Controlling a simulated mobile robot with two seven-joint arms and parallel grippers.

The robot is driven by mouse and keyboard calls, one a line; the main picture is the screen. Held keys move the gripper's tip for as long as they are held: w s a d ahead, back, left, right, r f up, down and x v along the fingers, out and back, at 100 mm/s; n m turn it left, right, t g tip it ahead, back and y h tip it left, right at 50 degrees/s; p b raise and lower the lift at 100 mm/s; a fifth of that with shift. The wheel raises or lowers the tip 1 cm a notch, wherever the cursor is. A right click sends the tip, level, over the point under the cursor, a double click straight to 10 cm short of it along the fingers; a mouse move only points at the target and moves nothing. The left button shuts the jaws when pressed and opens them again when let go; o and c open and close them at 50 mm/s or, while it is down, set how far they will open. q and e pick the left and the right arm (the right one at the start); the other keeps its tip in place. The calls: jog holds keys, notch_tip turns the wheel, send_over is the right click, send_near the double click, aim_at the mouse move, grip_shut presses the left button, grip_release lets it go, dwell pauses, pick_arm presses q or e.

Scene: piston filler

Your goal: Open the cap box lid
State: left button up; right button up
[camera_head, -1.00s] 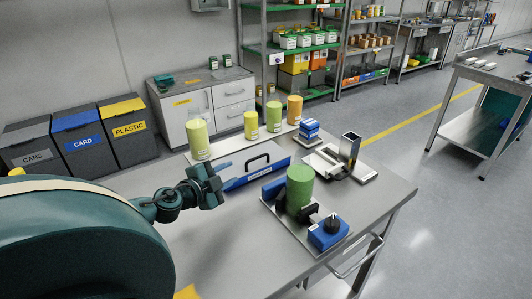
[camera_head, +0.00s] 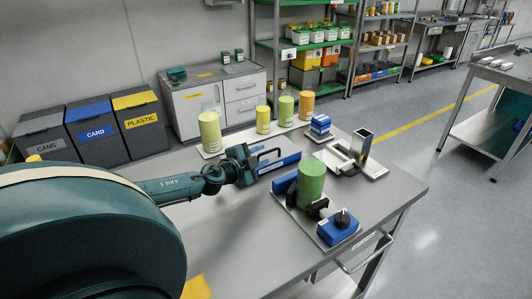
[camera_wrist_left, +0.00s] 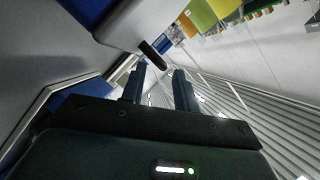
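The cap box (camera_head: 284,165) is a low blue box with a label on its front, at the middle of the table in the head view. Its lid looks shut and carries a black bar handle (camera_head: 270,154). My left gripper (camera_head: 257,156) is at the left end of the box, beside the handle, and hides part of it. In the left wrist view its two fingers (camera_wrist_left: 158,70) are apart, with the handle (camera_wrist_left: 153,54) just past the fingertips; I cannot tell if they touch. The pale lid (camera_wrist_left: 145,20) shows above them. My right gripper is not in view.
Several yellow, green and orange cylinders (camera_head: 209,133) stand behind the box. A green cylinder (camera_head: 311,180) in a fixture with a blue knob unit (camera_head: 338,228) stands in front, to the right. A metal device (camera_head: 360,146) is at right. The table's front left is clear.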

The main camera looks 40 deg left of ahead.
aim_at(266, 153)
pick_arm(q)
jog(key=shift+x, duration=1.6)
grip_shut()
